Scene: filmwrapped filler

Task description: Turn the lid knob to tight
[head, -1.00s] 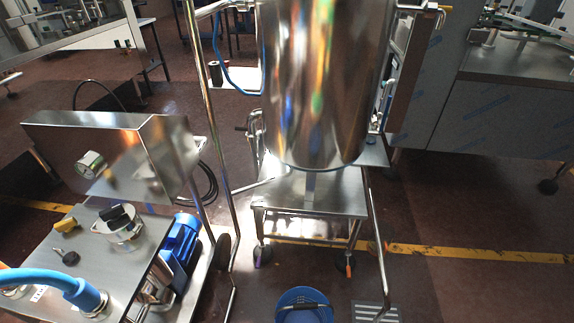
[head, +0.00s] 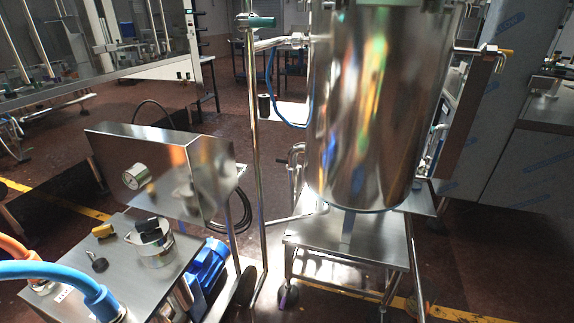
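A round metal canister (head: 155,250) with a black knob (head: 149,229) on top stands on the steel cabinet top (head: 190,257) at the lower left. I cannot tell for sure that this is the lid knob, nor how far it is turned. A yellow knob (head: 104,231) and a smaller black knob (head: 98,263) sit to its left on the same top. Neither of my grippers shows in the head view.
A thick blue hose (head: 50,270) and an orange hose (head: 17,247) cross the lower left corner. A steel box with a gauge (head: 136,176) stands behind the cabinet. A tall steel tank (head: 368,110) and its stand (head: 345,240) are right of centre, past an upright pole (head: 254,150).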

